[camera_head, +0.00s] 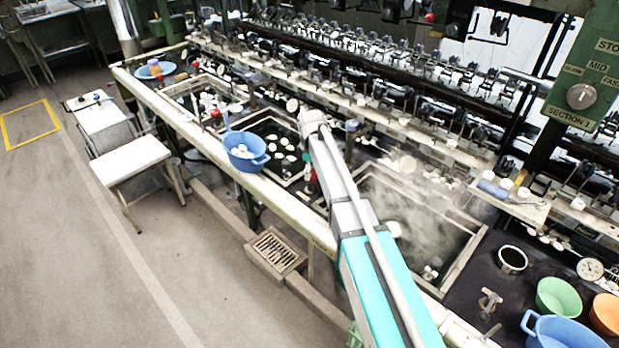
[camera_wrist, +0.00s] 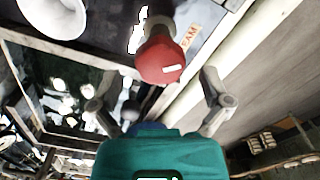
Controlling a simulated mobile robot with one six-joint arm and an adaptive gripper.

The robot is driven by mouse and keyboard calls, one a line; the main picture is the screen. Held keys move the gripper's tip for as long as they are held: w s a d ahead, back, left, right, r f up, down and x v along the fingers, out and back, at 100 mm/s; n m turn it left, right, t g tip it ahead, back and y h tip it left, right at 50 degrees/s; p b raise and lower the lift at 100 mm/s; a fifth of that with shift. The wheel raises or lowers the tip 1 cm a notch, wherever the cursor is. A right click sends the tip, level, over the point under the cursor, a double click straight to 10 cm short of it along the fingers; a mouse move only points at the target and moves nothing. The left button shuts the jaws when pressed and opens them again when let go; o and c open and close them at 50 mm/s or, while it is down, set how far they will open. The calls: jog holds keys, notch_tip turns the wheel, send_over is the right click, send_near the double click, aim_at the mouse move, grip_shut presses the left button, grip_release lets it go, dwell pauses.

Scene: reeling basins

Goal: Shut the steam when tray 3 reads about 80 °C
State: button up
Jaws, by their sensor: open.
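In the wrist view a red valve knob (camera_wrist: 162,60) with a small white mark sits just ahead of my gripper (camera_wrist: 158,98), beside a label (camera_wrist: 190,36) whose readable letters end in "EAM". My two fingers are spread apart, one on each side below the knob, with nothing between them. In the head view my arm hides most of the gripper. A red knob (camera_head: 215,114) shows on the bench edge at left. Steam rises from the right basin (camera_head: 462,262); the middle basin (camera_head: 296,180) holds dark water and white cocoons. No temperature reading is legible.
At right are a dial gauge (camera_head: 590,269), a green bowl (camera_head: 558,297), an orange bowl (camera_head: 606,312) and a blue colander (camera_head: 560,335). A white stool (camera_head: 130,160) stands left; the floor aisle is clear.

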jog(key=shift+f+b, duration=0.35)
jog(key=shift+f, duration=0.25)
jog(key=c, duration=1.2)
